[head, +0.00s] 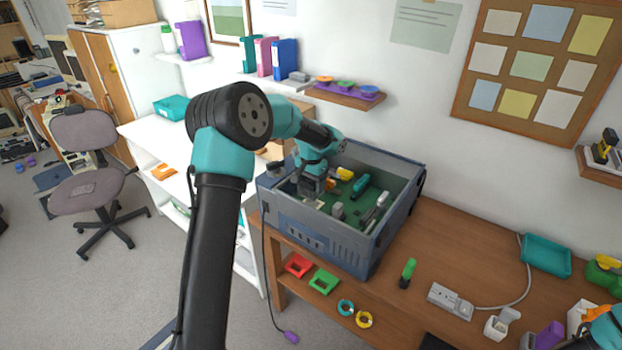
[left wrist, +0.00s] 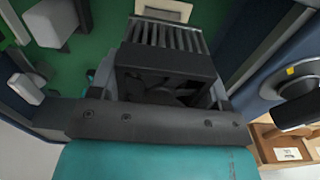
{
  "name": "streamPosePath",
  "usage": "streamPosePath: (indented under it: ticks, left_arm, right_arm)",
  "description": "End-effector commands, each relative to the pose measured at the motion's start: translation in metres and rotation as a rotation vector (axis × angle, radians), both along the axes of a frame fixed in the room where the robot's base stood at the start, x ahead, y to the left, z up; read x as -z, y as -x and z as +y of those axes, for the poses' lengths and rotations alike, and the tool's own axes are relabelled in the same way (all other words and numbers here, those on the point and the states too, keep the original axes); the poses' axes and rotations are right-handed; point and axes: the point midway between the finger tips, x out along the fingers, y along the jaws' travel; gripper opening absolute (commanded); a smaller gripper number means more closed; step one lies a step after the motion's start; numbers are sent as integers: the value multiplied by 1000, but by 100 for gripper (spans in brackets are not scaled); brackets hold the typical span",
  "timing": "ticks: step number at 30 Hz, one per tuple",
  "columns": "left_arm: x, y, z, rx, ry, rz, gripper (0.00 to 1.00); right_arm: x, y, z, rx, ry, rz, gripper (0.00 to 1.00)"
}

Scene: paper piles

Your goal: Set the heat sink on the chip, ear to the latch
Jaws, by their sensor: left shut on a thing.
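My left gripper (head: 311,187) reaches down into the open grey computer case (head: 335,240). It is shut on the heat sink (left wrist: 166,36), a dark block with pale metal fins, which fills the middle of the left wrist view. A pale square part (left wrist: 163,10), perhaps the chip or its socket, lies on the green board (left wrist: 110,18) just beyond the fins. I cannot tell whether the heat sink touches it. The ear and the latch cannot be made out.
Inside the case, a yellow part (head: 344,174), a green part (head: 361,186) and grey slots (head: 376,212) stand beside the gripper. The case walls rise close around it. A green marker (head: 407,273) and a power strip (head: 450,301) are on the wooden bench (head: 460,240).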

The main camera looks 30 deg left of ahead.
Motion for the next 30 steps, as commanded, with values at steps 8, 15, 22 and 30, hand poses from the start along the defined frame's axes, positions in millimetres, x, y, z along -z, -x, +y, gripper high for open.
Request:
streamPosePath:
  ticks: [8, 15, 22, 30]
  left_arm:
    - [22, 0, 0, -1, 1, 2, 36]
    - [35, 0, 0, 0, 0, 0, 36]
    - [37, 0, 0, 0, 0, 0, 36]
    - [37, 0, 0, 0, 0, 0, 36]
  right_arm:
    - [0, 0, 0, 0, 0, 0, 43]
    - [0, 0, 0, 0, 0, 0, 43]
    - [0, 0, 0, 0, 0, 0, 43]
    - [0, 0, 0, 0, 0, 0, 43]
